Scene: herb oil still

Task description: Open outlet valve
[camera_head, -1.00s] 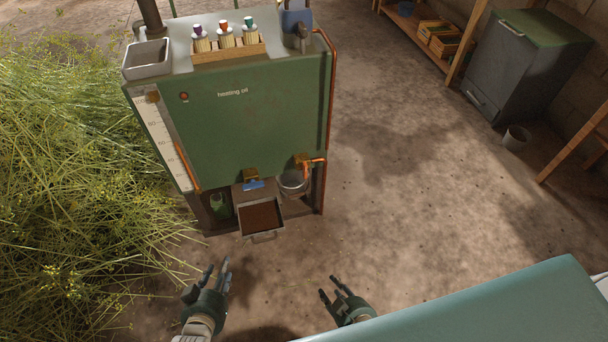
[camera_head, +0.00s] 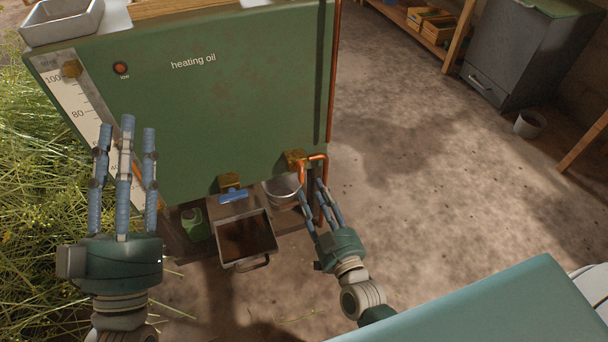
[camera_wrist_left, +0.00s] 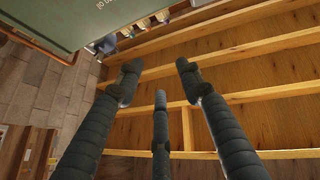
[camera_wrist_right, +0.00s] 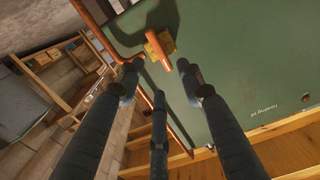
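The green heating oil tank (camera_head: 220,95) has two brass fittings low on its front. One brass valve (camera_head: 230,182) has a blue handle (camera_head: 233,196) lying crosswise. The other brass fitting (camera_head: 295,159) has a copper pipe (camera_head: 324,172) and sits above a metal bucket (camera_head: 283,190). I cannot tell which is the outlet valve. My right gripper (camera_head: 322,190) is open beside the bucket and copper pipe. In the right wrist view its spread fingers (camera_wrist_right: 160,85) point toward the brass fitting (camera_wrist_right: 160,44). My left gripper (camera_head: 125,135) is open and empty before the scale; its fingers also show (camera_wrist_left: 160,85).
A tray with a dark surface (camera_head: 266,243) juts out below the blue handle. A green container (camera_head: 195,224) stands beside it. The white scale (camera_head: 85,105) is at the tank's left, with plants (camera_head: 25,200) beyond. Open floor (camera_head: 420,190) lies to the right.

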